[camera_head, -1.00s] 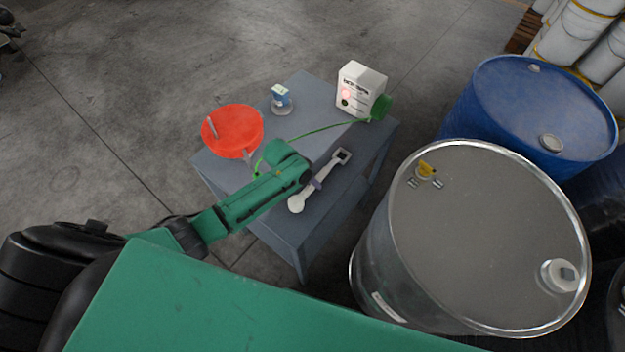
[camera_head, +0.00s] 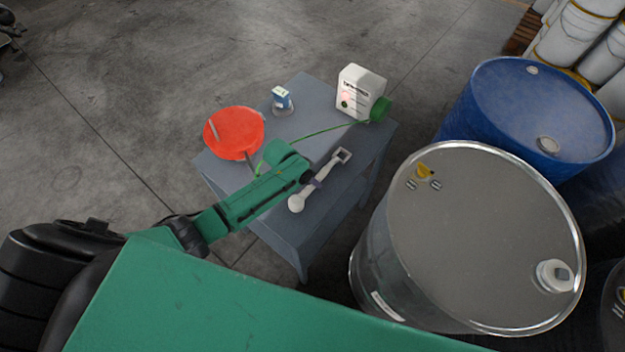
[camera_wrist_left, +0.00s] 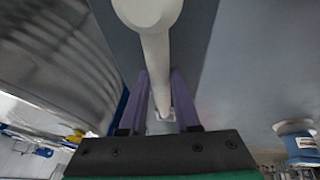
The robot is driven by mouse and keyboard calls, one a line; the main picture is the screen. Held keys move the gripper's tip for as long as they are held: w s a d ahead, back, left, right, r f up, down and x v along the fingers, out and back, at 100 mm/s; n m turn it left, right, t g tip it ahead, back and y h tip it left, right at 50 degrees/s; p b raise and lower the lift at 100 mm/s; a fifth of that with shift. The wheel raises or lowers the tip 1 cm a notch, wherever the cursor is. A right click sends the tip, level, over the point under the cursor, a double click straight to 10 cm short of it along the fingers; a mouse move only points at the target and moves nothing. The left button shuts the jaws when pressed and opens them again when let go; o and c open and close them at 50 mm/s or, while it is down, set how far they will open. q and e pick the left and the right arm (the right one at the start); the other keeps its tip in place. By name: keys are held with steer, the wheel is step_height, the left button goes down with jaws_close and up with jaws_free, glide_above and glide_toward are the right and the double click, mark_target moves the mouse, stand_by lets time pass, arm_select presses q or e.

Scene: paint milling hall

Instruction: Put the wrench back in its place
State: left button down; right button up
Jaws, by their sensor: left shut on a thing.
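The wrench (camera_head: 329,171) is light grey, with a round knob-like end and a squared open end. It lies slantwise over the front right part of the grey table (camera_head: 283,232) in the head view. My left gripper (camera_head: 316,182) is shut on the middle of its handle. In the left wrist view the purple fingers (camera_wrist_left: 164,100) stand on both sides of the pale wrench shaft (camera_wrist_left: 157,55). I cannot tell whether the wrench touches the table. My right gripper is not in view.
On the table are a red round dish (camera_head: 235,128), a small blue-and-white item (camera_head: 281,99) and a white box (camera_head: 354,92) with a green knob and a green cord. A steel drum (camera_head: 480,240) and a blue drum (camera_head: 535,110) stand at the right.

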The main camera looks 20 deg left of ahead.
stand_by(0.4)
arm_select(q)
steer(key=shift+f+b, duration=0.35)
steer(key=shift+w, duration=0.1)
steer(key=shift+f, duration=0.2)
steer(key=shift+f, duration=0.25)
stand_by(0.4)
steer(key=c, duration=0.6)
jaws_free()
steer(key=shift+o, duration=0.2)
steer(key=v, duration=1.4)
steer(key=shift+r, duration=0.3)
